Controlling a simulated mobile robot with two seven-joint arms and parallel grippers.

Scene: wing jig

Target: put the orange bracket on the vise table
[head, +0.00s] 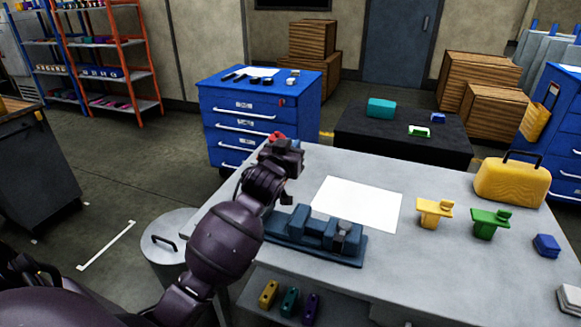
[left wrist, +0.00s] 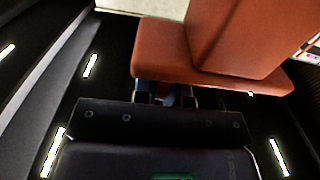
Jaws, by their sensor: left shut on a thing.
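The orange bracket (left wrist: 215,65) fills the upper right of the left wrist view, held at the fingertips of my left gripper (left wrist: 168,97). In the head view only a small red-orange part of the bracket (head: 276,136) shows; my dark gripper (head: 284,150) hides the rest. The gripper is shut on the bracket, above the far left edge of the grey vise table (head: 420,268). A dark blue vise (head: 318,236) lies on that table, to the right of my left forearm. My right gripper is not in view.
On the grey table are a white sheet (head: 357,203), a yellow bracket (head: 434,212), a green bracket (head: 490,222), a blue block (head: 546,245) and a yellow case (head: 512,183). A grey bin (head: 170,252) stands left of the table. A blue drawer cabinet (head: 255,112) stands behind.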

